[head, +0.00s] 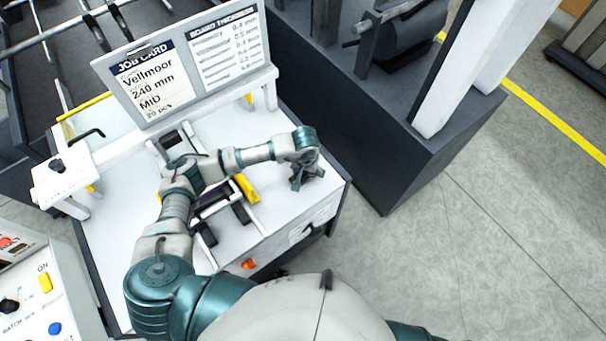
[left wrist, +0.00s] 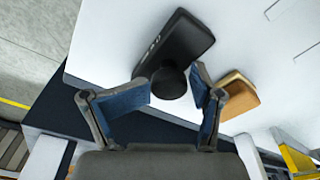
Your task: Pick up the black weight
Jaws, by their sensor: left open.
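The black weight (left wrist: 184,45) shows in the left wrist view as a dark block with a round black knob, on the white table top near its edge. My left gripper (left wrist: 174,80) is open, with its two blue-padded fingers on either side of the knob. I cannot tell whether the fingers touch it. In the head view my left gripper (head: 305,178) points down over the right part of the white table. The weight is not clearly told apart from the gripper there. My right gripper is not in view.
A brass-coloured block (left wrist: 238,96) lies close beside the right finger. A yellow bar (head: 247,189) and dark pads (head: 240,212) sit on the table under my left arm. A job card board (head: 140,85) stands behind. A dark machine base (head: 375,130) stands to the right.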

